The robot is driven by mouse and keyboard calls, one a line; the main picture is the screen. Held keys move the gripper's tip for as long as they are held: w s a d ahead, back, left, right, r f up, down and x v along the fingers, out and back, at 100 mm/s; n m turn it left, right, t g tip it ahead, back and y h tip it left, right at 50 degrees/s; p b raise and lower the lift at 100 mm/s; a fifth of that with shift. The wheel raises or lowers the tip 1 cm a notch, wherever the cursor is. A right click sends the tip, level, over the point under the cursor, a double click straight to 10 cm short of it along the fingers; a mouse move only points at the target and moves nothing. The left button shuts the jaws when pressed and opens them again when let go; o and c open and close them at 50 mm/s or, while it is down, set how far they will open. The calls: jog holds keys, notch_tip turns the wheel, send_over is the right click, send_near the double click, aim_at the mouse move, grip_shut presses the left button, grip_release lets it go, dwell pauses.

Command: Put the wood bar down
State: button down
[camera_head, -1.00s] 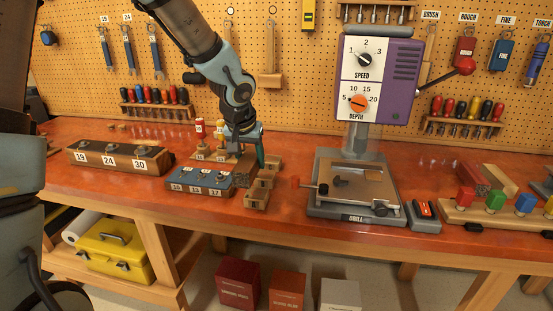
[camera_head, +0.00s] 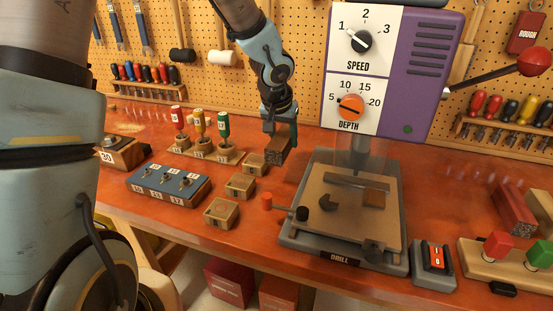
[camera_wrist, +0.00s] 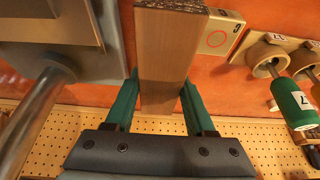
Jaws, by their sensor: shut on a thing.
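My gripper (camera_head: 281,128) is shut on the wood bar (camera_head: 275,152), a brown block with a dark speckled end, to the left of the drill press. In the wrist view the bar (camera_wrist: 166,50) stands between the two green fingers of my gripper (camera_wrist: 159,82), its speckled end away from the palm.
Three small wood blocks (camera_head: 221,215) stand in a row left of the purple drill press (camera_head: 420,75). The drill's grey base (camera_head: 300,235) is close on the right. A blue tray (camera_head: 150,185) and colored-handled tools (camera_head: 223,125) stand left. Bare bench (camera_head: 285,180) lies between blocks and drill.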

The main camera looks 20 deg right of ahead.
aim_at(279, 141)
notch_tip(279, 141, down, 7)
jog(key=shift+f+b, duration=0.15)
jog(key=shift+b, duration=0.65)
jog(key=shift+f, duration=0.15)
jog(key=c, duration=0.5)
grip_release()
jog(key=p+v, duration=0.2)
jog(key=v, duration=0.9)
jog(key=shift+w, duration=0.1)
jog(key=shift+s+a+r+p, duration=0.2)
jog(key=shift+s+r+p, duration=0.15)
jog(key=shift+r, duration=0.25)
